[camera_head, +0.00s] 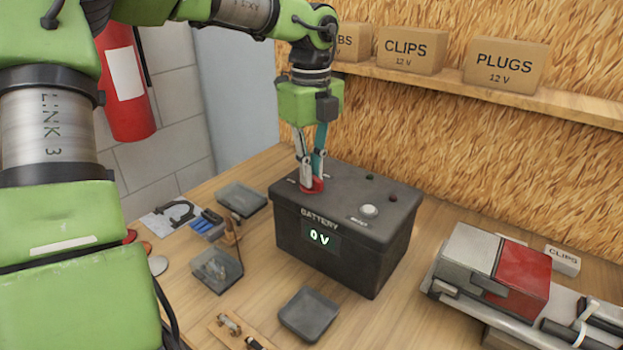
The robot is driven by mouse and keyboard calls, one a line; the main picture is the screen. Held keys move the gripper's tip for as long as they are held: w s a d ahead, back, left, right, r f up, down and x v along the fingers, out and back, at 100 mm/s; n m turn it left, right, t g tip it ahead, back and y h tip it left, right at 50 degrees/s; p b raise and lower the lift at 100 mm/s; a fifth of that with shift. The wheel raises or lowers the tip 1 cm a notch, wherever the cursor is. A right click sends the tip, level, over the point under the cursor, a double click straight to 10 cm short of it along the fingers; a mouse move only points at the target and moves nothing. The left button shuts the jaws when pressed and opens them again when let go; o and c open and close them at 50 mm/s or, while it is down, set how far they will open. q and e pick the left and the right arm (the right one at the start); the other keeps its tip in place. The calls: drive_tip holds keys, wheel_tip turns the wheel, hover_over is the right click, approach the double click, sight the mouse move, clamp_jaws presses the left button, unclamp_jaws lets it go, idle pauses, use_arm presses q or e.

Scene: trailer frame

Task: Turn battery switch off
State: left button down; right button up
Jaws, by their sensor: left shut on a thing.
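The black battery box (345,262) stands on the wooden bench, with a lit display (320,238) on its front reading "0 V". A red switch (313,186) sits on the left part of its top. My left gripper (311,180) points straight down from above, its fingertips closed on the red switch and partly hiding it. A pale round knob (369,211) and two small lamps, one reddish (393,198) and one dark green (371,177), are on the same top. My right gripper is not in view.
Small dark trays (309,315) and loose parts lie left and in front of the battery. A grey and red device (498,262) stands at the right. A shelf with labelled boxes (505,65) runs behind. A red extinguisher (127,85) hangs at the left.

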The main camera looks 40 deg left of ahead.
use_arm(q)
drive_tip(key=shift+f, duration=0.1)
drive_tip(key=shift+n, duration=1.5)
drive_tip(key=c, duration=2)
unclamp_jaws()
drive_tip(key=shift+c, duration=0.2)
drive_tip(key=shift+r+p, duration=2.15)
drive_tip(key=shift+r, duration=0.95)
